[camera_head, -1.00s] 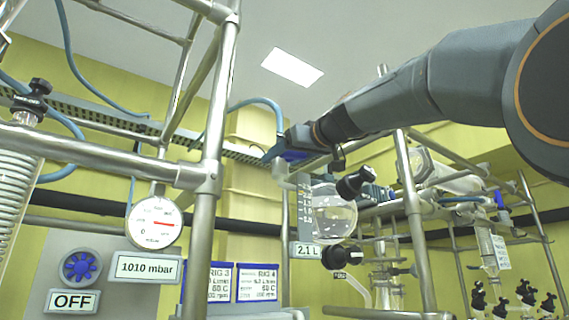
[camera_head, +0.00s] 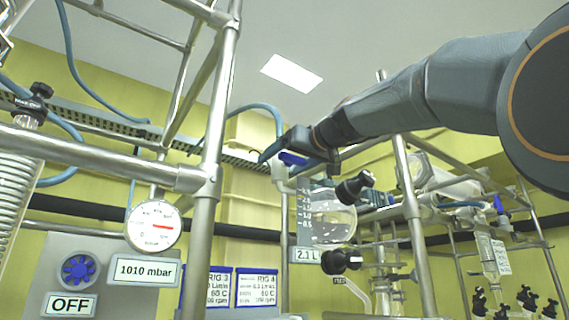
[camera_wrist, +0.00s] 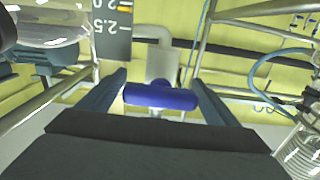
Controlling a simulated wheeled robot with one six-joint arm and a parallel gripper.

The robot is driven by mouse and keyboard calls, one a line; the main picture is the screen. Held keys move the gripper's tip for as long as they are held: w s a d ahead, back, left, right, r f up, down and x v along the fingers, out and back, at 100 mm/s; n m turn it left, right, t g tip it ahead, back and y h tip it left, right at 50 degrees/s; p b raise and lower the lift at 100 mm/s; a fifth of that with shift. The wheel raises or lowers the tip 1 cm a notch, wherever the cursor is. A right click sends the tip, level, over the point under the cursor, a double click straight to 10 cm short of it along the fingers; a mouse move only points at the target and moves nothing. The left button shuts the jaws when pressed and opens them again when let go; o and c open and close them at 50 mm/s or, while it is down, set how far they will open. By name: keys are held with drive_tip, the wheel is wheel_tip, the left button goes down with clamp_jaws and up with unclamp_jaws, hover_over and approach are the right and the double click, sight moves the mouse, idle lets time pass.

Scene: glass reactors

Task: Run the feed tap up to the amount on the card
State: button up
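The feed tap's blue handle (camera_wrist: 160,96) lies crosswise between my gripper's fingers (camera_wrist: 160,82) in the wrist view, its ends against them. In the head view the blue handle (camera_head: 293,158) is partly hidden by my gripper (camera_head: 292,154). A pale pipe drops below the tap. To its right is a round glass vessel (camera_head: 335,222) with clear liquid and a dark scale strip (camera_head: 304,212). A label below reads 2.1 L (camera_head: 306,255). In the wrist view the scale (camera_wrist: 111,30) shows 2.0 and 2.5, with an orange mark near 2.0.
Cards headed RIG 3 (camera_head: 218,287) and RIG 4 (camera_head: 256,287) hang below; their small print is hard to read. Left are a round gauge (camera_head: 154,226), a 1010 mbar display (camera_head: 146,270) and an OFF label (camera_head: 71,305). Steel frame posts (camera_head: 207,200) stand close around.

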sight(295, 155)
drive_tip(key=b+v, duration=0.4)
drive_tip(key=v, duration=0.3)
drive_tip(key=shift+f, duration=0.1)
drive_tip(key=shift+s+d, duration=0.25)
drive_tip(key=shift+s, duration=0.1)
idle(0.4)
